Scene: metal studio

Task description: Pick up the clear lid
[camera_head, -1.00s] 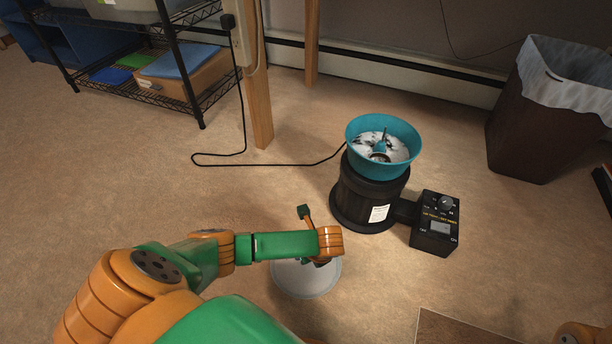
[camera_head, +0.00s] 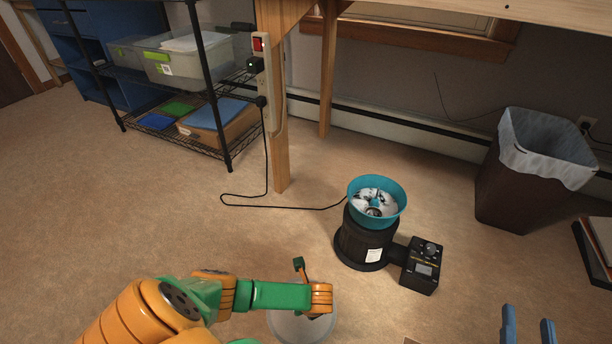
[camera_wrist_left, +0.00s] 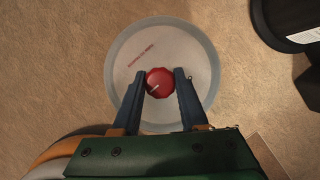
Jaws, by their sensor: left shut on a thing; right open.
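The clear lid (camera_head: 290,328) is a round, pale disc below my left arm in the head view, partly hidden by that arm. In the left wrist view the lid (camera_wrist_left: 195,45) shows a raised rim, red print and a red knob (camera_wrist_left: 160,82) in its middle. My left gripper (camera_wrist_left: 160,90) has its two dark fingers on either side of the knob and is shut on it. Whether the lid is clear of the floor cannot be told. My right gripper (camera_head: 528,328) is open, its blue fingers apart at the bottom right, with nothing seen between them.
A black machine (camera_head: 361,240) with a teal bowl (camera_head: 393,215) and a control box (camera_head: 424,265) stands just beyond the lid. Its cord (camera_head: 285,207) runs left. A bin (camera_head: 518,190) stands at right, a wire shelf (camera_head: 232,160) at back left. Carpet at left is clear.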

